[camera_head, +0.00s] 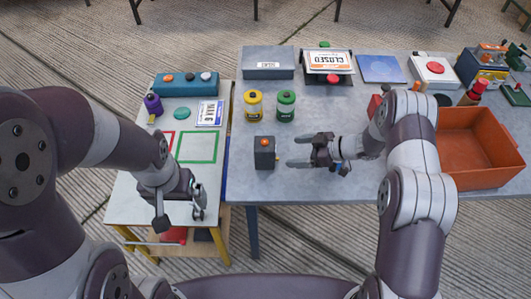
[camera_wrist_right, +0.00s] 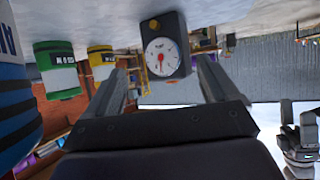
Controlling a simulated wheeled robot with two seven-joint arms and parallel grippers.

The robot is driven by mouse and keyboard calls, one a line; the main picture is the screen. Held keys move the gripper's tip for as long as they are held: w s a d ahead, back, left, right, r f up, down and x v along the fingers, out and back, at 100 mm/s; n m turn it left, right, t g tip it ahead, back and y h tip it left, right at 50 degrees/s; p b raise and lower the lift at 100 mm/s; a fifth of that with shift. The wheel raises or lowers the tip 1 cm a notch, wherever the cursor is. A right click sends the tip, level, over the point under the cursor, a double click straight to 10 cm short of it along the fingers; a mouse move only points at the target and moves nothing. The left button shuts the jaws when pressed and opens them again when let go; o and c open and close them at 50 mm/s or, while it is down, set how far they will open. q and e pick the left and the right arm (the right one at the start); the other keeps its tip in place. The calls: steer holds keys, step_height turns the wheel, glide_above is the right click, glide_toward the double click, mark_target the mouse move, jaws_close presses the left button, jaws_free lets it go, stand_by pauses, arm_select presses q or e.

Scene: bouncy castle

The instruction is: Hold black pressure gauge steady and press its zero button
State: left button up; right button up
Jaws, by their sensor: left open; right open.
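The black pressure gauge (camera_head: 265,160) stands on the grey table near its front left edge, with an orange button (camera_head: 264,142) on top. In the right wrist view the gauge (camera_wrist_right: 178,66) shows a white round dial with a red needle, ahead of and roughly between the fingers. My right gripper (camera_head: 291,151) is open and empty just right of the gauge, its fingers pointing left at it with a small gap. It also shows in the right wrist view (camera_wrist_right: 162,82). My left gripper (camera_head: 180,216) is open and empty, low over the front of the white side table.
A yellow canister (camera_head: 252,106) and a green canister (camera_head: 286,106) stand behind the gauge. The white side table (camera_head: 132,188) carries a teal box (camera_head: 187,84) and a purple bottle (camera_head: 153,105). An orange bin (camera_head: 487,150) is at right. The table left of the gauge is clear.

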mark_target(274, 156)
steer(key=shift+s+a+f, duration=0.2)
steer(key=shift+f, duration=0.1)
steer(key=b+x, duration=0.4)
steer(key=x, duration=0.4)
steer(key=shift+s+a+f+b, duration=0.15)
steer(key=shift+b, duration=0.2)
arm_select(q)
steer(key=shift+f, duration=2.65)
arm_select(e)
steer(key=shift+w+a+f, duration=0.2)
steer(key=shift+w+a, duration=0.05)
steer(key=shift+a, duration=0.4)
steer(key=c, duration=0.5)
arm_select(q)
jaws_close()
arm_select(e)
steer(key=shift+c, duration=0.2)
